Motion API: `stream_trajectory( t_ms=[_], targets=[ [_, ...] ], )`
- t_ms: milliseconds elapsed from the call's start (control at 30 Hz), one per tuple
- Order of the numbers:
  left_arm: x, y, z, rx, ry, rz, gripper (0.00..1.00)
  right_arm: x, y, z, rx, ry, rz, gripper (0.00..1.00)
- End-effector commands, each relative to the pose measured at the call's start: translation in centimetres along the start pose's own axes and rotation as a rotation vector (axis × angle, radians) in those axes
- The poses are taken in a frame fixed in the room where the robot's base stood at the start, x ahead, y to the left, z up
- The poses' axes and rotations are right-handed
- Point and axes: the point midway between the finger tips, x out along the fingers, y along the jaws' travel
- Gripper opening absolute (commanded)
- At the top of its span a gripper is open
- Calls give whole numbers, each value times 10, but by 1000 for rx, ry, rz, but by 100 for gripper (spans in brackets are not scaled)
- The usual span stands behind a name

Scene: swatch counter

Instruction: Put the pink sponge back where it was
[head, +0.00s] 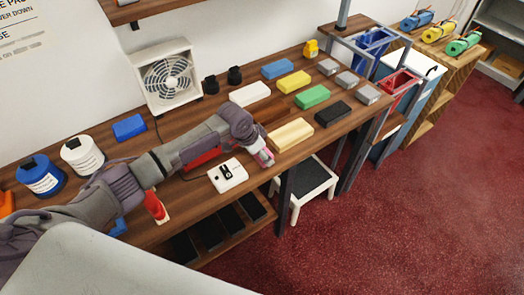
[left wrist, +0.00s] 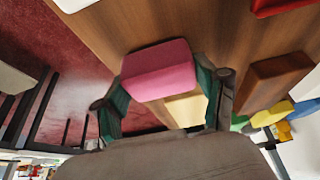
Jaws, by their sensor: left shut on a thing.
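The pink sponge (left wrist: 158,72) is held between the fingers of my left gripper (left wrist: 163,98) in the left wrist view. In the head view my left gripper (head: 263,156) is over the counter's front edge, and only a small pink part of the sponge (head: 267,158) shows. The cream sponge (head: 291,134) lies just right of the gripper and is partly hidden behind the pink one in the wrist view. The brown sponge (head: 268,110) lies beyond it, also seen in the wrist view (left wrist: 275,80). My right gripper is not in view.
White (head: 249,94), blue (head: 277,69), yellow (head: 293,82), green (head: 313,96) and black (head: 333,113) sponges lie nearby. A white switch box (head: 228,175) sits left of the gripper at the front edge. A red block (head: 203,158) is partly hidden by my arm. A fan (head: 167,77) stands behind.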

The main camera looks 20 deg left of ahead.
Motion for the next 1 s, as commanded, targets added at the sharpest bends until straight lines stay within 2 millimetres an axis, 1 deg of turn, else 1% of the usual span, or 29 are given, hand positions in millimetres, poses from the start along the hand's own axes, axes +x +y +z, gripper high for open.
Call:
stream_trajectory(
  t_ms=[167, 300, 333, 400, 467, 800, 900, 967, 1000],
  targets=[
    [0, 0, 0, 0, 1, 0, 28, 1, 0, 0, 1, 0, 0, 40],
    [4, 0, 1, 0, 1, 1, 28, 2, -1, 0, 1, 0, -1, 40],
    [3, 0, 1, 0, 1, 0, 77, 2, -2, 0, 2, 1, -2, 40],
    [3, 0, 1, 0, 1, 0, 88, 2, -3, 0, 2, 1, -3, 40],
    [3, 0, 1, 0, 1, 0, 97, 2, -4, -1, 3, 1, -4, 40],
    [1, 0, 0, 0, 1, 0, 97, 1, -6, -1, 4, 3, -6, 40],
    [-5, -1, -1, 0, 2, -1, 97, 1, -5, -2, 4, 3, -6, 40],
    [-13, -1, -1, 0, 3, -2, 97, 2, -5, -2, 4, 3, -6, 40],
    [-20, -1, -1, 0, 4, -2, 97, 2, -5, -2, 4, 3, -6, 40]
  ],
)
